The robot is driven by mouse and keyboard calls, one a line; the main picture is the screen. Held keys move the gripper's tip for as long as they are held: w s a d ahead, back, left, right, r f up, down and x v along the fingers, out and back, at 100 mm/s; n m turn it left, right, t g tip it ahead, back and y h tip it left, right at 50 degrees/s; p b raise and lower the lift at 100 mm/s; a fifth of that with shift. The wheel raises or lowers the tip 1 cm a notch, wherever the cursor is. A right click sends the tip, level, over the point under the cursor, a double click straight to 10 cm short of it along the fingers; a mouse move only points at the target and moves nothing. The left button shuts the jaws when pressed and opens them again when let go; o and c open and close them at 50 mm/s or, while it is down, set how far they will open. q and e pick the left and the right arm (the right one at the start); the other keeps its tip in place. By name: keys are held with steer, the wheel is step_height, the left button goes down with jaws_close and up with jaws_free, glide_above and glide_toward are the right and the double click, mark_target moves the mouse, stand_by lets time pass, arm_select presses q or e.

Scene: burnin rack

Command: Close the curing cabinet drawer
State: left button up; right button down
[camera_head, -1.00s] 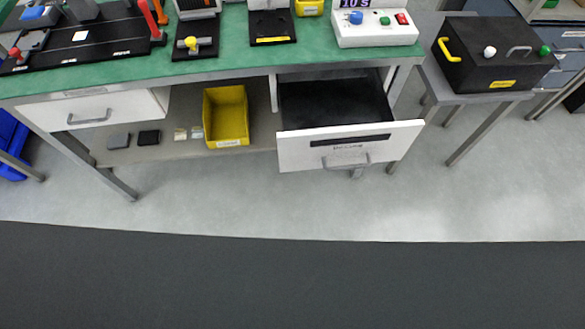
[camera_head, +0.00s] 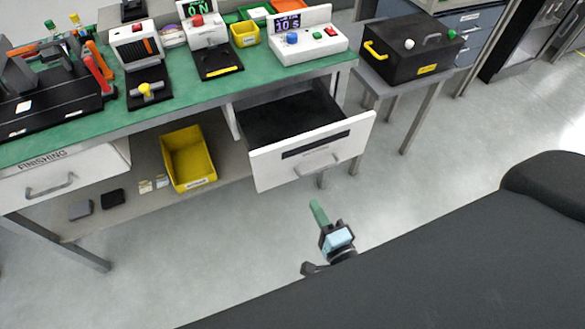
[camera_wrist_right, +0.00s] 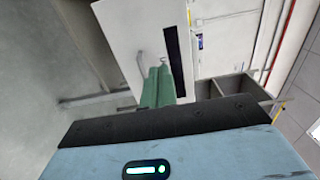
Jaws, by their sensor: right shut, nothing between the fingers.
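The open drawer (camera_head: 345,141) is pulled out from under the right part of the green-topped bench. It has a white front, a dark strip, a grey handle and a black, empty-looking inside; its small label is too blurred to read. My right gripper (camera_head: 317,209) has green fingers, shut and empty, in front of and below the drawer front, apart from it in the head view. In the right wrist view the green fingers (camera_wrist_right: 158,86) point at the white drawer front (camera_wrist_right: 125,35) and overlap its handle; contact cannot be told. My left gripper is out of view.
The green bench top (camera_head: 190,102) holds several devices. A closed drawer marked FINISHING (camera_head: 85,172) is at left, and a yellow bin (camera_head: 188,160) stands on the lower shelf. A black box (camera_head: 400,52) sits on a side table at right. The floor before the drawer is clear.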

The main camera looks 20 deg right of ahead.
mark_target(289, 160)
steer(key=w, duration=1.3)
steer(key=shift+a, duration=0.3)
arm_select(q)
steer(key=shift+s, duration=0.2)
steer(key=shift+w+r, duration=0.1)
arm_select(e)
steer(key=shift+w, duration=0.1)
